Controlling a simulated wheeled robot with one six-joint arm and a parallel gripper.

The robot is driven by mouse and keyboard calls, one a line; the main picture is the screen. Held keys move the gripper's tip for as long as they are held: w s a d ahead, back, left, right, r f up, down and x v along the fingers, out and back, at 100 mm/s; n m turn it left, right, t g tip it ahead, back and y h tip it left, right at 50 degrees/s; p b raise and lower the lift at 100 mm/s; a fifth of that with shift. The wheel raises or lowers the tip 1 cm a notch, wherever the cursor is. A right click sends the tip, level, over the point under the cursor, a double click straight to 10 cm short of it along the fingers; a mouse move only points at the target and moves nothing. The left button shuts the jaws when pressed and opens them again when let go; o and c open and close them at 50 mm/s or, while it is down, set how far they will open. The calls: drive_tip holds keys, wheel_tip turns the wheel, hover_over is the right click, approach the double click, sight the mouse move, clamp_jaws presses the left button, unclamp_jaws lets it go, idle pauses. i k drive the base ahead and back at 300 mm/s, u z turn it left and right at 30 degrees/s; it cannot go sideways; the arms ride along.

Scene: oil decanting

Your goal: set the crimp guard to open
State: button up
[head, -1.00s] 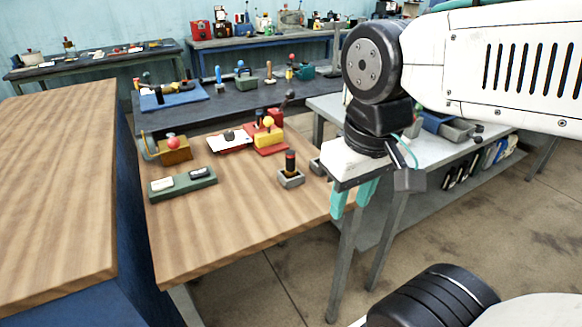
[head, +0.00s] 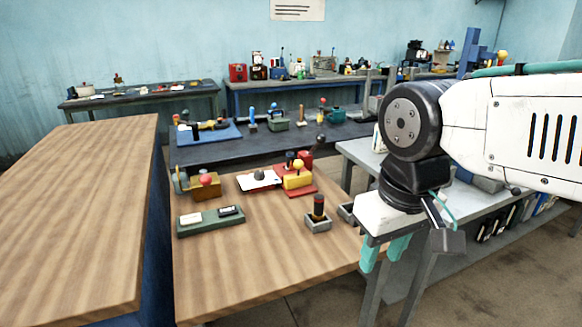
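No part is clearly labelled as the crimp guard, so I cannot tell for sure which it is. The wooden bench top holds a brown box with a red knob (head: 205,180) and a curved handle at its left side. Beside it are a yellow block on a red base (head: 298,178) and a green base with two plates (head: 211,221). A small grey block with an upright black handle (head: 318,211) stands nearer my gripper. My gripper (head: 385,252) points down at the bench's right edge, its teal fingers apart and nothing between them. It touches none of these things.
A red-and-white plate with a dark knob (head: 259,181) lies behind the green base. Another wooden top (head: 90,220) stands at left. A dark bench (head: 268,148) with several devices is behind, and a grey table (head: 362,156) at right. The wooden bench's front is clear.

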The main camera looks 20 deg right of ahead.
sight(299, 179)
drive_tip(key=k, duration=0.45)
drive_tip(key=z, duration=0.75)
drive_tip(key=i, duration=1.35)
drive_tip(key=u, duration=0.75)
